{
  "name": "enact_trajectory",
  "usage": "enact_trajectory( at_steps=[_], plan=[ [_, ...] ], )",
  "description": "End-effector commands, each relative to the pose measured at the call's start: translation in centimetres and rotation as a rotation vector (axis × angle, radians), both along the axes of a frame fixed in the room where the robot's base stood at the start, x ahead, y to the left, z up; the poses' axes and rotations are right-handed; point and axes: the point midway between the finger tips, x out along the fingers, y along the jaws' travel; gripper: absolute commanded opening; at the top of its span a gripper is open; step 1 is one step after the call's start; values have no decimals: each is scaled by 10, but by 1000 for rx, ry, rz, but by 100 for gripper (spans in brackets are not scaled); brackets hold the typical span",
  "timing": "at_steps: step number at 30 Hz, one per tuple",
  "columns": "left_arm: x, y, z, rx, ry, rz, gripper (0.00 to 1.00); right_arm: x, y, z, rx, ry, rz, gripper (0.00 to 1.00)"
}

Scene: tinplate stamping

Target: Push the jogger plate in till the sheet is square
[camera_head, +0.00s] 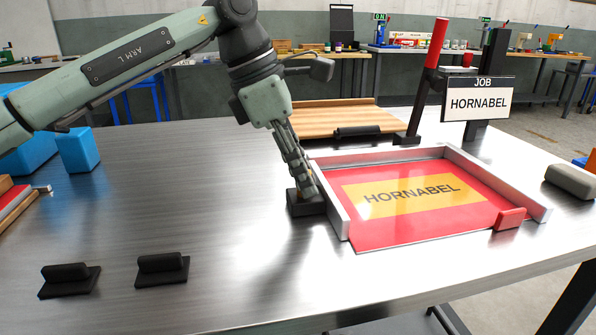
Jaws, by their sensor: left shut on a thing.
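The jogger plate (332,199), a light grey upright strip, stands along the left edge of the sheet. The sheet (380,233) is red with a yellow HORNABEL band and lies flat between grey guide rails at the back and right. My left gripper (305,190) points down, shut on the black grip piece (307,207) beside the plate's left face; the fingers hide most of that grip. The plate looks close against the sheet's left edge; I cannot tell whether the sheet is exactly square. My right gripper is out of view.
A red block (510,219) sits at the front right corner. A red-handled lever (437,45) and a JOB HORNABEL sign (477,99) stand behind. A wooden board (325,116) lies at the back. Two black handled pads (162,268) lie front left; the steel table between is clear.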

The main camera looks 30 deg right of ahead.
Motion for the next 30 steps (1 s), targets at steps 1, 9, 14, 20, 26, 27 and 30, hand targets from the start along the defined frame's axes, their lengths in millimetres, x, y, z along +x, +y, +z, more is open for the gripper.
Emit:
enact_trajectory(
  at_steps=[1, 9, 14, 20, 26, 27, 30],
  plan=[
    [-2, -4, 2, -15, 1, -3, 0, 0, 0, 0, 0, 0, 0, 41],
    [-2, -4, 2, -12, 1, -3, 41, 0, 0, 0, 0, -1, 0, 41],
    [-1, -3, 1, -9, 1, -2, 41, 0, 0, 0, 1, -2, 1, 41],
    [1, 0, 8, -9, -1, -1, 41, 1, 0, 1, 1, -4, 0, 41],
    [6, 13, 41, -11, -3, 1, 41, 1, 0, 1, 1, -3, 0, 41],
    [7, 16, 49, -10, -3, 1, 41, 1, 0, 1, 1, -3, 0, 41],
    [10, 23, 70, -11, -2, 0, 41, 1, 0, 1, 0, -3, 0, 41]
  ],
)
